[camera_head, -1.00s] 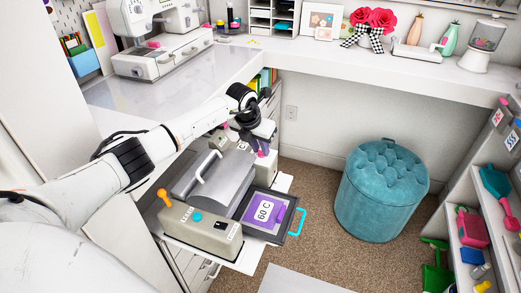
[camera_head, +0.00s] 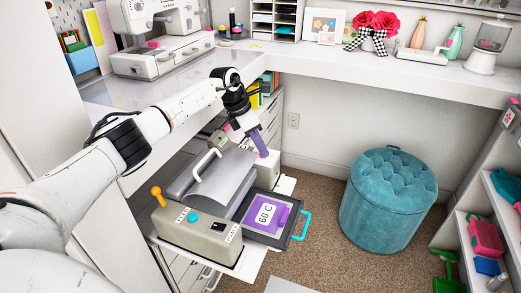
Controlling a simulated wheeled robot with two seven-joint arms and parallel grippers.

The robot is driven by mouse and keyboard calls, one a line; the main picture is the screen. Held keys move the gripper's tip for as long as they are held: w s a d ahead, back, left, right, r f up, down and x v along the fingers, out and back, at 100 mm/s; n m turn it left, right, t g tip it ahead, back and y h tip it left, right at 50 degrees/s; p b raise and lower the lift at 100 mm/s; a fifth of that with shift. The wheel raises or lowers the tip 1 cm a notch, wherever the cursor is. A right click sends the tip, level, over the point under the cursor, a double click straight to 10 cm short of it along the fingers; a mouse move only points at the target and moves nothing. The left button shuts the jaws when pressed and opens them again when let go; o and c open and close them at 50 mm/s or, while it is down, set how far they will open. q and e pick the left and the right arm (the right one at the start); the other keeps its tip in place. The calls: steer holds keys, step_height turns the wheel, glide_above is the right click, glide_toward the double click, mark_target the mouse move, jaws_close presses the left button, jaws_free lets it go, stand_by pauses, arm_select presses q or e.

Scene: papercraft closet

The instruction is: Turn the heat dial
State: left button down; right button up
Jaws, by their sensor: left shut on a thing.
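A heat-press machine with a grey lid (camera_head: 215,185) stands on a pulled-out white shelf beneath the desk. At its back right is a beige box (camera_head: 262,172) with a small pink-purple dial (camera_head: 263,154). My left gripper (camera_head: 259,146) reaches down from the upper left, with its narrow purple-grey fingers shut on the dial. The fingers hide most of the dial, so its setting cannot be read. A purple card (camera_head: 266,214) reading "60 C" lies in the dark tray (camera_head: 247,225) at the machine's front right. My right gripper is out of view.
The machine's front beige box (camera_head: 195,232) carries an orange lever (camera_head: 157,194) and a blue button (camera_head: 193,216). A teal round stool (camera_head: 388,200) stands to the right on brown carpet. A shelf unit (camera_head: 462,205) edges the right side. Floor between tray and stool is clear.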

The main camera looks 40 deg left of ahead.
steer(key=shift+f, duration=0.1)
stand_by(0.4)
arm_select(q)
steer(key=c, duration=1.6)
jaws_free()
steer(key=shift+o, duration=0.2)
steer(key=shift+r, duration=0.1)
